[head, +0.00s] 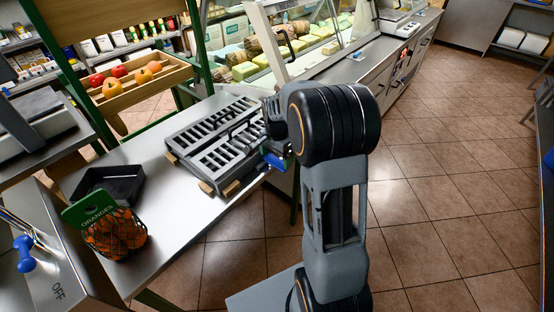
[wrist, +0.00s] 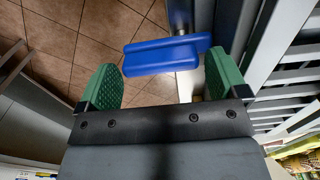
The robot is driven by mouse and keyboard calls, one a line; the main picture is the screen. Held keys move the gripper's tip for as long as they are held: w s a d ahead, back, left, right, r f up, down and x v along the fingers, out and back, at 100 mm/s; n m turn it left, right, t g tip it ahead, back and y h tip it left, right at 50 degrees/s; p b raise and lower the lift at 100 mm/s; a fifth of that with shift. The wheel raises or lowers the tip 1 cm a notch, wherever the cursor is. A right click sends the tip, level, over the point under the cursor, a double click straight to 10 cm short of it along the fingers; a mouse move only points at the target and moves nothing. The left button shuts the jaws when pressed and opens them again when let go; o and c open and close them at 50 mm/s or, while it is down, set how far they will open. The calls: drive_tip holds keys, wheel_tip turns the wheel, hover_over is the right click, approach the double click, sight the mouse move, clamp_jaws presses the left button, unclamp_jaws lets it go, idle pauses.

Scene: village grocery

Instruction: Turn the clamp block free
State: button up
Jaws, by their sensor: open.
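The blue clamp block (wrist: 150,57) is in the wrist view, at the edge of a grey slotted rack (wrist: 285,95). It lies just ahead of my gripper (wrist: 163,82), whose two green-padded fingers are apart with nothing held. The block's right end comes close to the right finger; I cannot tell whether they touch. In the head view a small blue part (head: 274,160) shows at the right edge of the slotted rack (head: 212,150), beside my gripper. My arm hides part of that area.
The rack rests on wooden blocks on a steel counter (head: 190,225). A black tray (head: 108,184) and a net of oranges (head: 115,235) stand at the left. A wooden fruit crate (head: 140,90) and a glass deli case (head: 300,45) are behind. Tiled floor (head: 450,190) at the right is clear.

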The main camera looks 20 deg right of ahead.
drive_tip(key=shift+f, duration=0.65)
drive_tip(key=c, duration=0.6)
drive_tip(key=shift+c, duration=0.2)
